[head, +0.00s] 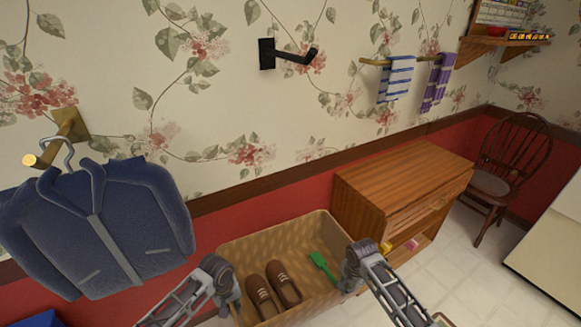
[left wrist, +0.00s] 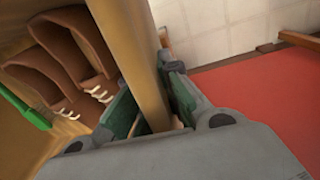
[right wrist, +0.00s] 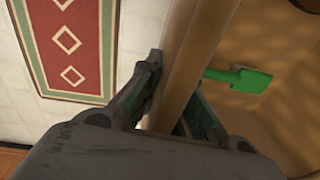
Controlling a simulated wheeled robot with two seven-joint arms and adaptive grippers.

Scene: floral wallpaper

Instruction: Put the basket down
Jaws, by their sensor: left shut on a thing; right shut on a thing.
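A tan basket (head: 285,231) is between my two grippers in the head view, against the red lower wall. It holds a pair of brown shoes (head: 272,287) and a small green shovel-shaped thing (head: 322,264). My left gripper (head: 228,292) is shut on the basket's left rim, and the rim (left wrist: 148,70) runs between its fingers in the left wrist view. My right gripper (head: 348,280) is shut on the right rim, which shows between the fingers in the right wrist view (right wrist: 190,60). The basket's underside is hidden, so I cannot tell if it touches anything.
A wooden cabinet (head: 400,175) with an open shelf stands right of the basket. A blue jacket (head: 95,225) hangs from a wall peg at left. A chair (head: 505,165) is further right. Pale floor tiles (head: 470,255) lie clear at right. A red patterned rug (right wrist: 70,40) is on the floor.

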